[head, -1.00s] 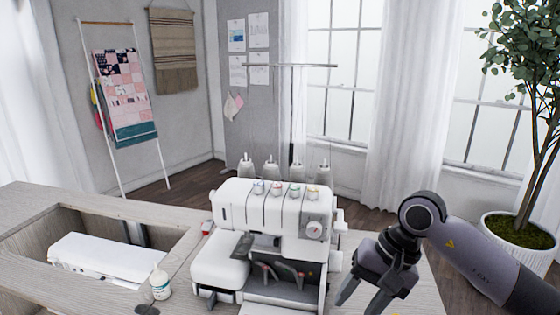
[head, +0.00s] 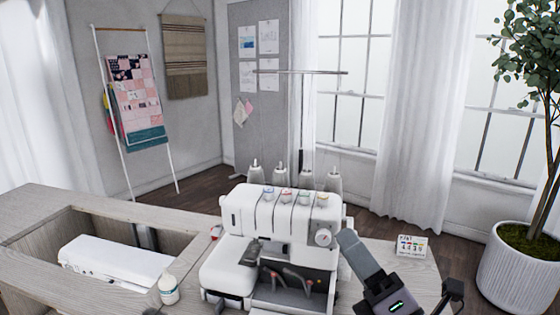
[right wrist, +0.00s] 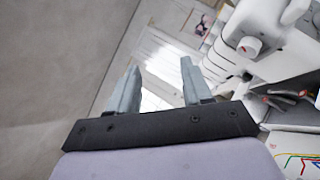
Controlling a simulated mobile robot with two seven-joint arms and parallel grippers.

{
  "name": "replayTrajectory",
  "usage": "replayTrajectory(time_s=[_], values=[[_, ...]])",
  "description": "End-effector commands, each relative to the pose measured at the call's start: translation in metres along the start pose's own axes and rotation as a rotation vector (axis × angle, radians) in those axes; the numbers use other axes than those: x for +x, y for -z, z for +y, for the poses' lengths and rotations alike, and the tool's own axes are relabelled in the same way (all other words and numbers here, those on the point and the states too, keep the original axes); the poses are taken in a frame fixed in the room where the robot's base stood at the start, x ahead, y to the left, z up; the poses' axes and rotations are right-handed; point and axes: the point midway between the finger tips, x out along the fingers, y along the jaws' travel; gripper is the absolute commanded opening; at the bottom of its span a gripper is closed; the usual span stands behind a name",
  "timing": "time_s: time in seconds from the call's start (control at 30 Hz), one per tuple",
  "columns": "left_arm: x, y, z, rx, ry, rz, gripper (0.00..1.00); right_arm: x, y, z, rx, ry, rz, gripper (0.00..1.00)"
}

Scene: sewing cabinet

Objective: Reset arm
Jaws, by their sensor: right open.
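My right gripper (head: 352,248) is low in the head view, just right of the white serger (head: 282,225). Its grey fingers point up and to the left, close beside the machine; I cannot tell from this view if they touch it. In the right wrist view, the two fingers of the gripper (right wrist: 158,82) stand apart with nothing between them. The serger (right wrist: 290,45) fills the upper right there. My left gripper is not in view.
A small card with coloured marks (head: 411,246) stands on the table behind my right gripper. A white bottle (head: 168,290) is left of the serger. A white machine (head: 115,262) lies in the cabinet's recess. A potted plant (head: 518,275) stands at right.

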Motion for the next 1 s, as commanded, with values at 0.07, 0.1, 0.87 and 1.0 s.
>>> replayTrajectory(time_s=[0.07, 0.1, 0.87, 1.0], values=[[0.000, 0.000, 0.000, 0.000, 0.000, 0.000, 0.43, -0.019, -0.012, -0.025, 0.197, 0.137, -0.104, 0.49], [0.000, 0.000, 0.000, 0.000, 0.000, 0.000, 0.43, -0.029, -0.017, -0.037, 0.295, 0.204, -0.158, 0.49], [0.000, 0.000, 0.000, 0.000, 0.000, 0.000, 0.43, -0.323, 0.063, -0.132, 1.519, 1.358, -1.203, 0.49], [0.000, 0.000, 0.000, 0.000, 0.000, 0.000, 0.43, -0.357, 0.080, -0.116, 1.579, 1.494, -1.340, 0.49]])
